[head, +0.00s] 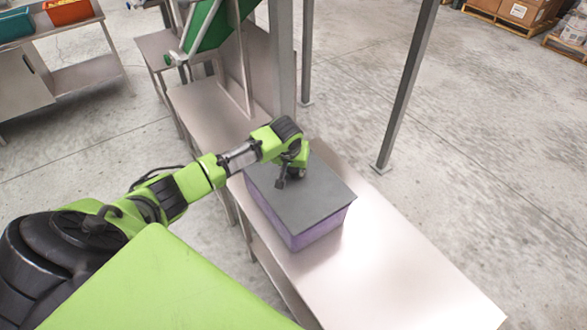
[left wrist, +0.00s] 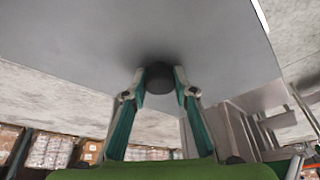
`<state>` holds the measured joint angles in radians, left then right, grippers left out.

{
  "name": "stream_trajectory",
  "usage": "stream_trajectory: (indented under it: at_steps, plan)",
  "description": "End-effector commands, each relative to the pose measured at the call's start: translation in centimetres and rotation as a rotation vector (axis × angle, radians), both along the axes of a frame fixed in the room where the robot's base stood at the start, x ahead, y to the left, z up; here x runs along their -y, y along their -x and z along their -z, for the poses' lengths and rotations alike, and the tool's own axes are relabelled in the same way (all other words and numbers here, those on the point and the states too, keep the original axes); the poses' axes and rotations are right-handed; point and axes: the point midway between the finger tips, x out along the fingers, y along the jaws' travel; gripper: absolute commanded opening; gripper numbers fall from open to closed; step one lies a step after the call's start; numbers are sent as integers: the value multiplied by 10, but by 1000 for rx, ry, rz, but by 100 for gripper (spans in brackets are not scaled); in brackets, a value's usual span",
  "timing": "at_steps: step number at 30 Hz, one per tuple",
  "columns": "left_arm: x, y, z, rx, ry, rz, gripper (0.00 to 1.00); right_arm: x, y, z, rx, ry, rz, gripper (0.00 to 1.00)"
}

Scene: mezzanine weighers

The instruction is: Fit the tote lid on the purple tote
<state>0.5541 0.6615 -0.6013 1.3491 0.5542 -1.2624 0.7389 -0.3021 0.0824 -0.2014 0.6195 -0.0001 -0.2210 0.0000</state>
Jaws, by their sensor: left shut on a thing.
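The purple tote (head: 322,235) stands on the metal bench. The flat dark grey tote lid (head: 320,208) lies over its top and hides the inside. The lid's edges look roughly in line with the tote's walls; I cannot tell whether it is fully seated. My left gripper (head: 291,178) is above the lid, toward its far left part in the head view. In the left wrist view my left gripper (left wrist: 160,84) is shut on the lid's round black knob (left wrist: 160,72), and the lid's grey face (left wrist: 130,35) fills the upper picture. My right gripper is not in view.
The bench (head: 410,285) is bare to the right of the tote and toward the front. Grey posts (head: 408,85) and a green sloped conveyor (head: 207,25) stand at the back. Teal (head: 15,26) and red (head: 68,11) bins sit on a far-left table.

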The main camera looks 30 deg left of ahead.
Motion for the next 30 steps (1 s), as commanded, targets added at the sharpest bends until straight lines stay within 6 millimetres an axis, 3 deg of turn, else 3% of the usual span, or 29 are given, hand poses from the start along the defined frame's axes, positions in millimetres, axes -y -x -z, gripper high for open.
stream_trajectory:
  at_steps: [12,13,14,24,30]
  plan:
    - [0,-1,5,4,1,0,0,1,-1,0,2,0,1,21]
    - [0,-1,5,2,0,0,33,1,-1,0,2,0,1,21]
    - [0,-1,5,2,0,0,41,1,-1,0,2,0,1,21]
    - [0,0,4,2,0,0,42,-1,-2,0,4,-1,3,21]
    - [2,3,-9,4,0,2,42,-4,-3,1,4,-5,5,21]
